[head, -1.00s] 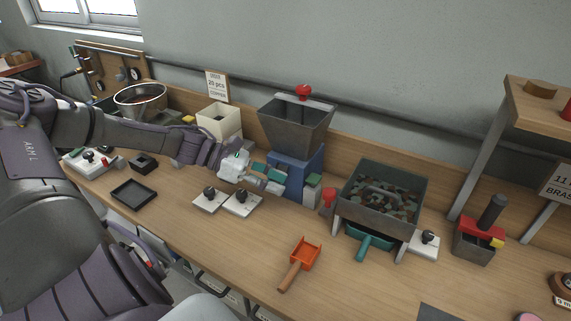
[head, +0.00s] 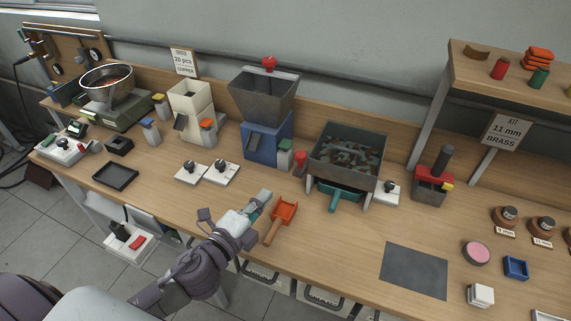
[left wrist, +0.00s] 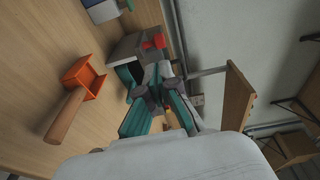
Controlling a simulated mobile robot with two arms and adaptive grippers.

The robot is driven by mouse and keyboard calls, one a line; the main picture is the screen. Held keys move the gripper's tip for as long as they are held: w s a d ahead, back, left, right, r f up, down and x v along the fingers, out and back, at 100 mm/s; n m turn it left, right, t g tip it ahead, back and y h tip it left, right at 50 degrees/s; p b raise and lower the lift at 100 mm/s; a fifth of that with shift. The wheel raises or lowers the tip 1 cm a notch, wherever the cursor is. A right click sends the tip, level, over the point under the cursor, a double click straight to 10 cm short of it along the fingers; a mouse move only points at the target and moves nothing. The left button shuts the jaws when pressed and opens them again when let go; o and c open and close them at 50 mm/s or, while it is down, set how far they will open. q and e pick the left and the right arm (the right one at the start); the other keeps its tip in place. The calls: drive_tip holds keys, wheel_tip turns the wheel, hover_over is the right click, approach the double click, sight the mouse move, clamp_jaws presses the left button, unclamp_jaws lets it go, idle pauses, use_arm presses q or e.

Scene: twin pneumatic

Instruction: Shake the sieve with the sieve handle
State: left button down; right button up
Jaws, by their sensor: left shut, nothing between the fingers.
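The sieve (head: 318,160) is a grey box on legs at the back middle of the bench, filled with mixed dark, green and copper-coloured pieces. A red handle (head: 300,158) sticks out at its left side, and a teal tray with a grip (head: 334,198) sits underneath. In the left wrist view the red handle (left wrist: 155,42) shows beyond the fingers, with the sieve box partly hidden. My left gripper (head: 264,196) is shut and empty, in front of the sieve and to its left, apart from the handle. It also fills the middle of the left wrist view (left wrist: 166,75). My right gripper is not in view.
An orange scoop (head: 285,211) lies beside my left gripper. A blue-based hopper (head: 264,98) stands left of the sieve. Small switch boxes (head: 222,173) sit on the bench, and a shelf (head: 505,72) rises at right. A dark mat (head: 414,270) lies front right.

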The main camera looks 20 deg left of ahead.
use_arm(q)
drive_tip(key=p, duration=0.3)
approach(300, 152)
drive_tip(key=w, duration=0.1)
drive_tip(key=w+d, duration=0.1)
drive_tip(key=w+f, duration=0.1)
drive_tip(key=shift+w+d, duration=0.2)
drive_tip(key=shift+w, duration=0.15)
drive_tip(key=shift+w+d+f+p, duration=0.1)
drive_tip(key=shift+w+p, duration=0.1)
drive_tip(key=shift+w, duration=0.15)
drive_tip(key=shift+w+f+p, duration=0.1)
drive_tip(key=shift+w+p, duration=0.05)
drive_tip(key=shift+w, duration=0.2)
drive_tip(key=shift+w, duration=0.1)
drive_tip(key=x, duration=0.4)
drive_tip(key=a+b+x, duration=0.1)
drive_tip(key=x, duration=0.1)
drive_tip(key=shift+w+r, duration=0.1)
drive_tip(key=shift+r, duration=0.15)
